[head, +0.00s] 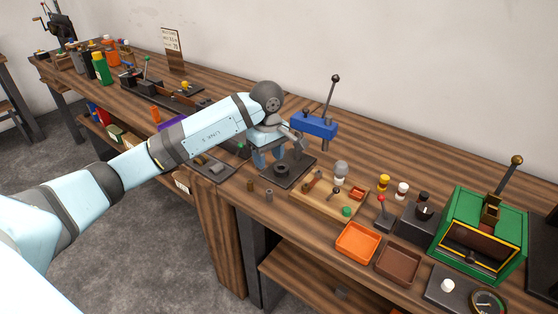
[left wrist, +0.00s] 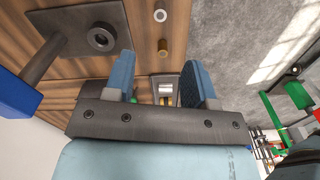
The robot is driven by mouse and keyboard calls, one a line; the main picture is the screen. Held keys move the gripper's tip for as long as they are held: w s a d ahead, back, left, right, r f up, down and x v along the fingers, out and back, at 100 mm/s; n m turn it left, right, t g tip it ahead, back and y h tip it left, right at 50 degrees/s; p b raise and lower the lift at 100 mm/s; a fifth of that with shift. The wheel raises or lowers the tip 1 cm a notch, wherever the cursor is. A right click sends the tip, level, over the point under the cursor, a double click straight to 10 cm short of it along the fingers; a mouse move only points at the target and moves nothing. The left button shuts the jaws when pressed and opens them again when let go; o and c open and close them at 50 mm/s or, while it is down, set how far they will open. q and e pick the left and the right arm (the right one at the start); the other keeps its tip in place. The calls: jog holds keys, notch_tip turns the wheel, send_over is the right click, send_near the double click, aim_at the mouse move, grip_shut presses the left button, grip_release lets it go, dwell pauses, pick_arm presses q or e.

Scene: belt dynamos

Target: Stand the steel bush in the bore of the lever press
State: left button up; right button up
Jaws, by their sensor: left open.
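The lever press has a blue head (head: 315,125) with a black lever, above a dark base plate (head: 303,166). A dark ring with the bore (head: 281,169) sits on the plate and looks empty; it also shows in the left wrist view (left wrist: 102,37). A grey steel bush (head: 269,195) stands on the bench in front of the plate; its pale ring end shows in the left wrist view (left wrist: 160,15). My left gripper (head: 268,158) is open and empty, above the bench just left of the press plate. My right gripper is out of view.
A brass-brown bush (head: 250,185) stands beside the steel one. A dark tray (head: 226,173) with small metal parts lies left of them. A wooden board (head: 325,203) with small parts, an orange tray (head: 358,242) and a brown tray (head: 399,264) lie to the right.

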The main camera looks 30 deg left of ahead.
aim_at(269, 191)
pick_arm(q)
notch_tip(269, 191, down, 13)
jog(key=shift+f+p, duration=0.15)
jog(key=shift+p, duration=0.25)
grip_shut()
jog(key=shift+c, duration=1.6)
grip_release()
grip_shut()
jog(key=shift+r+p, duration=1.05)
jog(key=shift+r, duration=1.35)
